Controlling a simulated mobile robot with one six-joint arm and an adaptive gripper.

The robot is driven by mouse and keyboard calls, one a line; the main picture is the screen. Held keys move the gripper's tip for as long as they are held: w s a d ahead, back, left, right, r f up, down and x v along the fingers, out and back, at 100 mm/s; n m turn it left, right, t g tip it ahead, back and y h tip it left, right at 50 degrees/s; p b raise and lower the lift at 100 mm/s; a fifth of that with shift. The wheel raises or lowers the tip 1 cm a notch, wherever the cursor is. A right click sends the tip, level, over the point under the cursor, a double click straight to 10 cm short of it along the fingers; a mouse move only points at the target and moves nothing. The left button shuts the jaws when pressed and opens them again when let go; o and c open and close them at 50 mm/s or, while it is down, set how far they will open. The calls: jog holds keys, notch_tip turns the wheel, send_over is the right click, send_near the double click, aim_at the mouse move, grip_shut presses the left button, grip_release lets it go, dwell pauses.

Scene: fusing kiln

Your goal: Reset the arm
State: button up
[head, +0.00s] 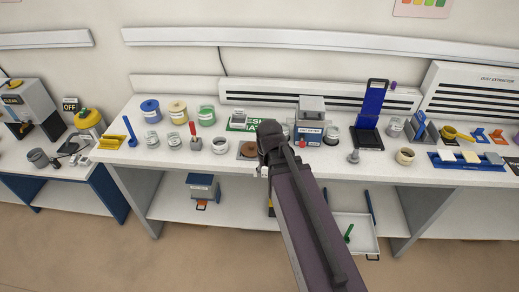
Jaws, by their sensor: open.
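My arm reaches up from the bottom of the head view over the front of the middle bench (225,165). Its dark end is in front of a round brown item on a grey plate (247,150). My gripper (263,170) shows only in small part beside the arm's end and is open. Nothing is seen held in it. The arm hides part of the bench edge and of the shelf below.
Several jars, such as a blue one (151,111), stand left on the bench. A grey device (311,115) and a blue upright panel (374,103) stand right of my arm. A white tray (358,246) and a blue-grey box (203,187) are on the lower shelf.

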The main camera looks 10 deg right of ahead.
jog(key=s, duration=0.3)
jog(key=shift+s, duration=0.35)
jog(key=shift+f+b, duration=0.85)
jog(key=shift+d, duration=0.15)
